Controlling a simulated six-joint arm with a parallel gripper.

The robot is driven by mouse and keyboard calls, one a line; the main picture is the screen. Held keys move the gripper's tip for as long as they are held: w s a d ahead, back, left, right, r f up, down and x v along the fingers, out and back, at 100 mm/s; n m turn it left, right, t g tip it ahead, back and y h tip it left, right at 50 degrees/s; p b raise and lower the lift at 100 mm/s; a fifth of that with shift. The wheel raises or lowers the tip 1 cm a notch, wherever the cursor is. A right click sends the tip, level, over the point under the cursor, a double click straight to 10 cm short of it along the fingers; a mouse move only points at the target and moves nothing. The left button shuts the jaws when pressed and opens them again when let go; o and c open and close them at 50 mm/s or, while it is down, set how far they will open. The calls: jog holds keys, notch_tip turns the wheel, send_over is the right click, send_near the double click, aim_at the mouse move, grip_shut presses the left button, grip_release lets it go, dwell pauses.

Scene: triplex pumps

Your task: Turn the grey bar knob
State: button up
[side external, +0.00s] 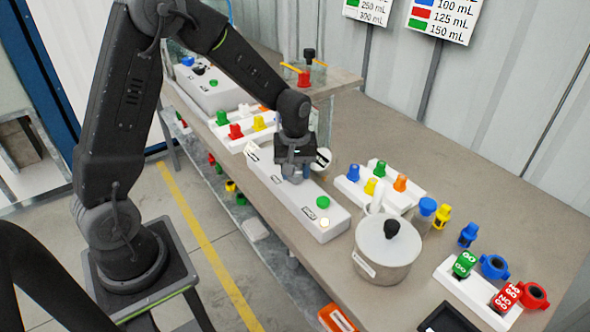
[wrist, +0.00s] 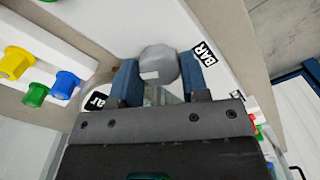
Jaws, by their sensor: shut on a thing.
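The grey bar knob (wrist: 160,64) shows in the wrist view as a round grey shape beside a "BAR" label. My gripper (wrist: 161,80) is shut on it, with one blue finger pad on each side. In the side view my gripper (side external: 295,174) points down over a long white control box (side external: 279,188), and it hides the knob there. The knob's exact turn angle is hard to tell.
The control box has a green button (side external: 323,202) and a pale lit button (side external: 325,223) at its near end. A lidded pot (side external: 382,262) and a white block with coloured knobs (side external: 350,191) stand to the right. Several coloured pieces sit further right.

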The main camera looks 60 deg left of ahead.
jog(key=m, duration=1.2)
jog(key=shift+r+m, duration=0.1)
jog(key=shift+m, duration=0.2)
jog(key=m, duration=0.5)
jog(key=shift+m, duration=2.8)
jog(key=o, duration=0.6)
jog(key=shift+o, duration=0.2)
jog(key=shift+r, duration=0.1)
